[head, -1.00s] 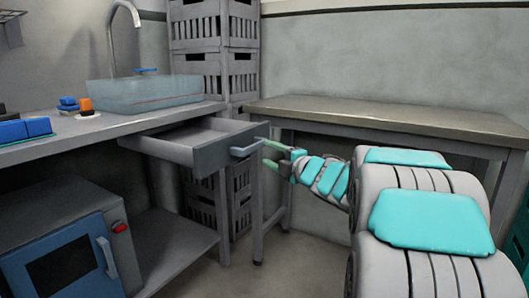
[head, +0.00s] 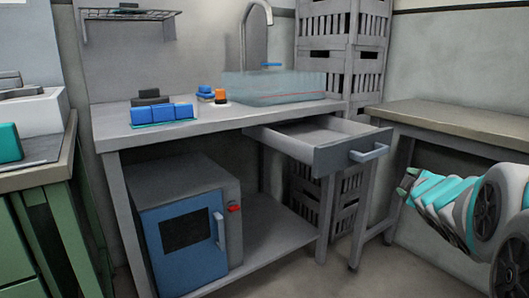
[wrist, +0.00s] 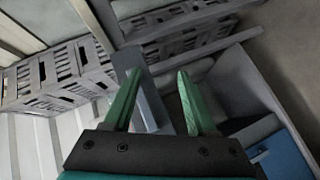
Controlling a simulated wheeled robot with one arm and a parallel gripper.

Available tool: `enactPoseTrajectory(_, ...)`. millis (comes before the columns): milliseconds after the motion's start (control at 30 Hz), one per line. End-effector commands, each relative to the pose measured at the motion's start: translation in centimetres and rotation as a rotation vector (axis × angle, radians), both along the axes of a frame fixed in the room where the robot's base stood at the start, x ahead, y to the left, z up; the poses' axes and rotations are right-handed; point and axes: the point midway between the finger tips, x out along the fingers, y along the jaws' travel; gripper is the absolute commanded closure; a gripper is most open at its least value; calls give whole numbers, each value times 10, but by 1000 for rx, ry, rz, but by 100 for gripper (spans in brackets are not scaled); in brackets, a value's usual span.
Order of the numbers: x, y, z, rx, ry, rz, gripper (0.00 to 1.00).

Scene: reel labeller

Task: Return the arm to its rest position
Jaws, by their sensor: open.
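My gripper (head: 406,182) is at the right in the head view, right of and below the handle (head: 370,153) of the open drawer (head: 340,155), apart from it. My arm reaches in from the right edge. In the wrist view, the two green fingers of my gripper (wrist: 158,76) are spread, with nothing held between them.
A counter (head: 105,125) holds blue blocks (head: 160,113) and a clear basin (head: 275,88). A blue-fronted oven (head: 185,240) stands below. Stacked crates (head: 343,50) stand behind. A side table (head: 450,122) is above my arm. A green bench (head: 50,180) stands left.

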Motion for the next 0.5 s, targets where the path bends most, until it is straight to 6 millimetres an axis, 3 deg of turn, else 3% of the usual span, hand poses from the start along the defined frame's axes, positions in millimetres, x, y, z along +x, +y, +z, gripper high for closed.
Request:
enactPoseTrajectory(267,-103,36,-70,372,307,-360,43)
enactPoseTrajectory(500,-232,111,-132,647,652,-631,43)
